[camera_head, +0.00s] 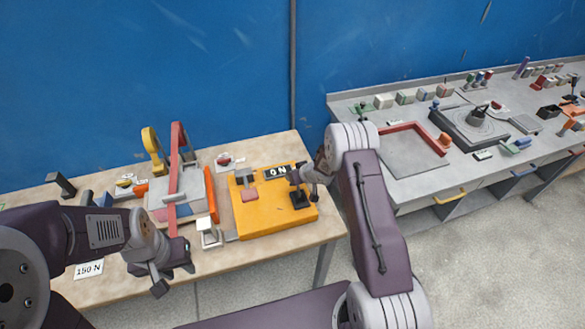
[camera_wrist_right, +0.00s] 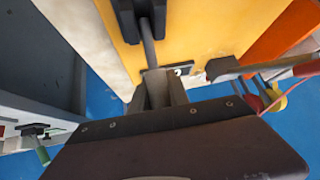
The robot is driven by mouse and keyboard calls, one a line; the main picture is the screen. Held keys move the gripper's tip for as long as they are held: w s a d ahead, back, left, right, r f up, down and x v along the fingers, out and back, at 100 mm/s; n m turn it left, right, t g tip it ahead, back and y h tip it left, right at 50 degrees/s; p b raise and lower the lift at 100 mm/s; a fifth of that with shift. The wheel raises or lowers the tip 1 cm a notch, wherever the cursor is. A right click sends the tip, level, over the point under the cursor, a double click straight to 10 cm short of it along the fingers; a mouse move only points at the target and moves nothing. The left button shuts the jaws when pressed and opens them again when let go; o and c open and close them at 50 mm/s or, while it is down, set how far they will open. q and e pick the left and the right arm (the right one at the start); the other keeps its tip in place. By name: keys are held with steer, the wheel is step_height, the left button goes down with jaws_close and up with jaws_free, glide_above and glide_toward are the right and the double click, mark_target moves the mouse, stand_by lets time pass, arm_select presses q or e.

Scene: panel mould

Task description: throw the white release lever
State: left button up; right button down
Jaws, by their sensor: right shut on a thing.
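The yellow panel (camera_head: 270,222) lies on the wooden table. Near its right edge stands a dark bracket (camera_head: 299,199) that carries a lever; a black plate with white letters (camera_head: 279,171) lies beside it. In the right wrist view the lever (camera_wrist_right: 149,45) shows as a grey rod rising from the dark bracket to a pale grip end. My right gripper (camera_head: 314,184) is shut on that end, and its fingers (camera_wrist_right: 156,95) hide part of it. My left gripper (camera_head: 172,279) hangs empty over the table's front edge, its fingers apart.
A grey box with a tall red bar (camera_head: 174,165) and an orange strip (camera_head: 212,194) stand left of the panel. A small white block (camera_head: 209,234) sits at the panel's near left. A grey bench (camera_head: 415,185) with parts stands at the right, with open floor before it.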

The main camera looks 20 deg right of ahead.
stand_by(0.3)
steer(key=c, duration=1.3)
jaws_free()
steer(key=shift+o, duration=0.2)
steer(key=shift+f, duration=0.1)
steer(key=v, duration=0.9)
